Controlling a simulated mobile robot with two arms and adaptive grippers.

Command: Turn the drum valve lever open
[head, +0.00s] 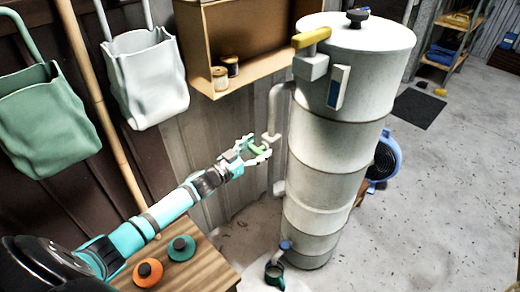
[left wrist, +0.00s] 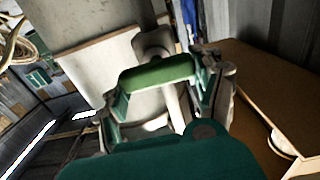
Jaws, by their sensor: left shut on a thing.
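The tall pale drum (head: 335,140) stands right of my left gripper in the head view. A yellow lever (head: 312,37) sits on a grey block at its upper left. A light pipe (head: 275,112) runs down the drum's left side. My left gripper (head: 256,151) is beside the pipe's lower end, shut on a green lever (head: 259,149). In the left wrist view the green lever (left wrist: 157,73) lies across between the fingers, with a pale stem below it. The joint between lever and pipe is too small to make out. My right gripper is not in view.
A wooden table (head: 205,262) with orange (head: 148,272) and green (head: 181,248) knobbed discs lies below my left arm. A green mug (head: 274,273) stands under the blue tap (head: 286,245).

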